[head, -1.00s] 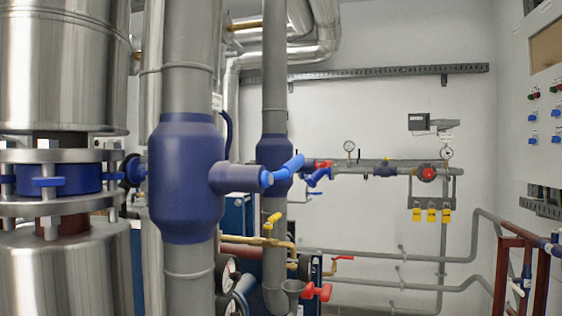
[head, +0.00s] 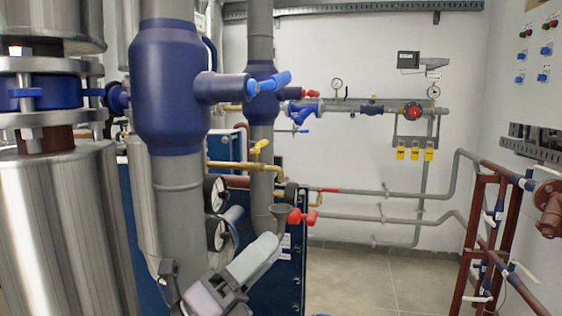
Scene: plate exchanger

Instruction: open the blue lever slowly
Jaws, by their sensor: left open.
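A blue lever (head: 270,82) sits on the right-hand stub of the large blue valve (head: 172,88), on the thick grey vertical pipe. It points right and slightly up, and its whole handle shows. My left gripper (head: 222,283) is at the bottom of the head view, in front of the lower pipe. It is open, well below the blue lever and apart from it. The bottom edge cuts off part of it. My right gripper is not in view.
A yellow valve handle (head: 260,147) and a red handle (head: 303,217) lie between lever and gripper. A red pipe frame (head: 478,235) stands right. The floor (head: 360,280) ahead is clear.

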